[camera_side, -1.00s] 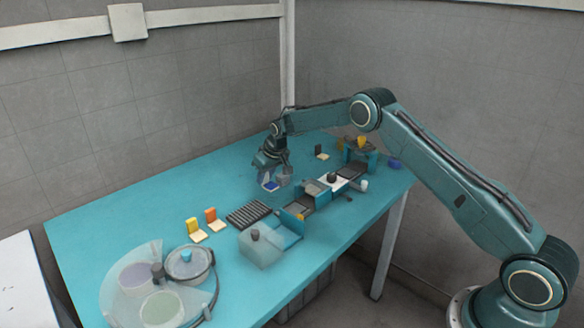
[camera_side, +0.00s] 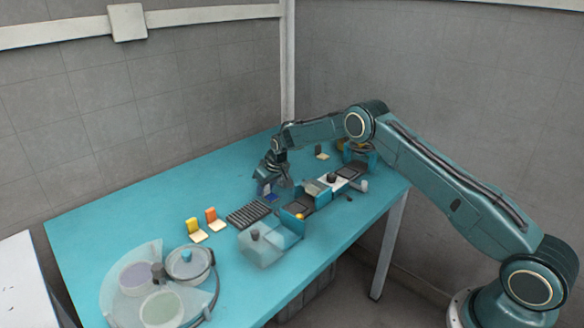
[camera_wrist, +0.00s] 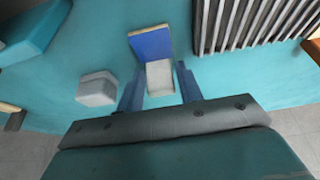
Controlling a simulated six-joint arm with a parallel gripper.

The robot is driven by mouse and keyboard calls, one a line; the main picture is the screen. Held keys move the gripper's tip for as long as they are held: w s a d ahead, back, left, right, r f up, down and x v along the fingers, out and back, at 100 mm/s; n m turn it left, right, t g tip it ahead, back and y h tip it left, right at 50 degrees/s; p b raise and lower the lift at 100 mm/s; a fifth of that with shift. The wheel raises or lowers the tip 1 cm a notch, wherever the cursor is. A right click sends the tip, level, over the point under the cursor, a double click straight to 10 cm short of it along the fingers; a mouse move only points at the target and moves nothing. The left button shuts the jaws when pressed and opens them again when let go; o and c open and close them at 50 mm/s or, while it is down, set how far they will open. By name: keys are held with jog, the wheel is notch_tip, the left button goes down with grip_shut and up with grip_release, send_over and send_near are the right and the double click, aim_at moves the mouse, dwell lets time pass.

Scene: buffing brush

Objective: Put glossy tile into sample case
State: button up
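My gripper (camera_wrist: 160,80) points down near the table's middle, and its fingers are apart. Between the fingertips in the wrist view is a small pale block (camera_wrist: 160,77) next to a blue plate (camera_wrist: 151,42). I cannot tell whether the fingers touch the pale block. The blue plate also shows low under my gripper in the side view (camera_side: 271,197). A clear-topped box with a dark knob (camera_side: 262,246) stands at the front; it may be the sample case. I cannot tell for certain which piece is the glossy tile.
A dark ridged rack (camera_side: 248,215) lies left of my gripper, and a teal machine line (camera_side: 320,193) runs to the right. Yellow (camera_side: 193,226) and orange (camera_side: 211,216) upright plates and a round station with bowls (camera_side: 160,285) are at left. The back left table is clear.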

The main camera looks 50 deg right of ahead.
jog(key=shift+o, duration=0.9)
jog(key=shift+r, duration=0.1)
jog(key=shift+r, duration=0.15)
jog(key=v, duration=1.2)
